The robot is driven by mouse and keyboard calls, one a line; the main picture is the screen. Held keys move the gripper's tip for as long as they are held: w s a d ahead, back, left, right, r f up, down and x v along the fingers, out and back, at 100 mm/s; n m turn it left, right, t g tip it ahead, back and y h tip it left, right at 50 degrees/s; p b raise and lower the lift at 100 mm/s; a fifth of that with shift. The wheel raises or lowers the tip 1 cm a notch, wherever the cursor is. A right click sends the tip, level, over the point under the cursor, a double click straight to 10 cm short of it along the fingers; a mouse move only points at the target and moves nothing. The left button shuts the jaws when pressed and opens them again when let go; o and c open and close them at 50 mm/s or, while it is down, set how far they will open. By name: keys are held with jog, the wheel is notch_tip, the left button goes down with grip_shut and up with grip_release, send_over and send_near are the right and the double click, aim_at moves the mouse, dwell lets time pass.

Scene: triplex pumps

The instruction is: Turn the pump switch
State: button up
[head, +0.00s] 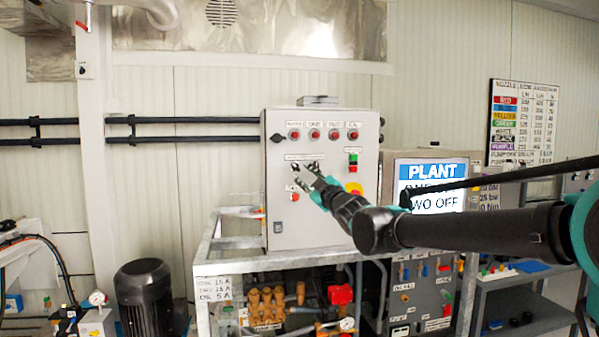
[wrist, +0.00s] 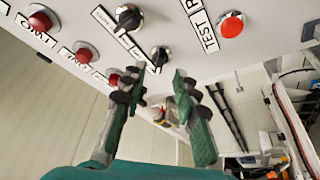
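The grey control box (head: 325,225) stands in the middle of the head view. In the wrist view, two black rotary knobs sit on its face beside a long label: a larger knob (wrist: 128,17) and a smaller knob (wrist: 160,55). I cannot read which is the pump switch. My gripper (head: 308,176) is in front of the box's left half, below the red lamps, and hides parts of the face. In the wrist view my gripper (wrist: 160,82) has its fingers apart with nothing held; the smaller knob shows just beyond the fingertips. Contact is not visible.
Red lamps (head: 315,134) line the box top. A red button (wrist: 232,25) marked TEST, a green-red switch (head: 353,160) and a yellow disc (head: 354,188) are near. A metal frame (head: 215,268) with pump parts stands below; a plant screen (head: 430,187) is to the right.

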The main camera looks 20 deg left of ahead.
aim_at(297, 168)
jog(key=shift+x, duration=1.95)
jog(key=shift+c, duration=0.3)
grip_shut()
